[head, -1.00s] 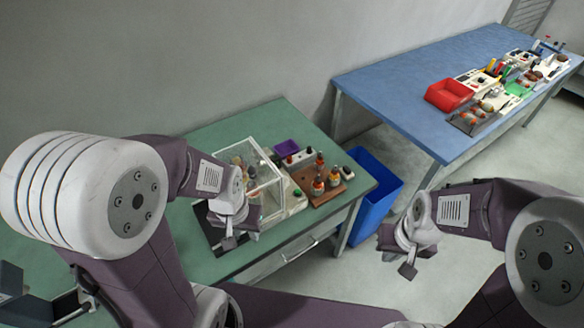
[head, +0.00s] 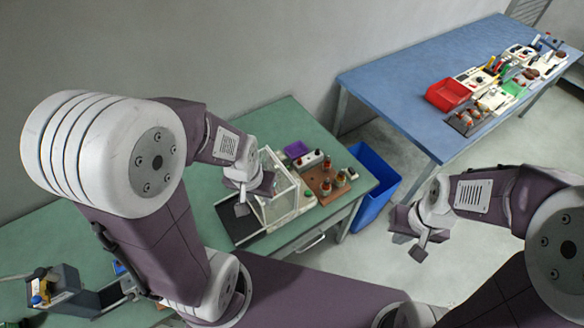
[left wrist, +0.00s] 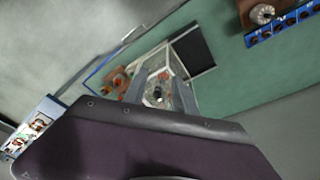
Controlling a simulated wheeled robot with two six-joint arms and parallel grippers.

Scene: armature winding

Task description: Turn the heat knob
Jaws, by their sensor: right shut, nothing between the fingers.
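I cannot make out which part is the heat knob; the controls are too small. A small white box (head: 312,160) with coloured buttons or knobs is on the green table. White units, one of them a white station (head: 477,80), stand on the blue table. My left gripper (head: 242,209) hangs above the green table in front of a clear-walled case (head: 279,203). In the left wrist view its two grey fingers (left wrist: 160,90) are apart, with nothing held between them. My right gripper (head: 419,251) is shut and empty, over the floor right of the blue bin.
The green table (head: 225,165) also bears a purple tray (head: 296,149) and a brown board (head: 322,184) with several parts. A blue bin (head: 373,188) stands beside it. The blue table (head: 400,85) carries a red bin (head: 447,95). Open floor (head: 465,155) lies between my right arm and the blue table.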

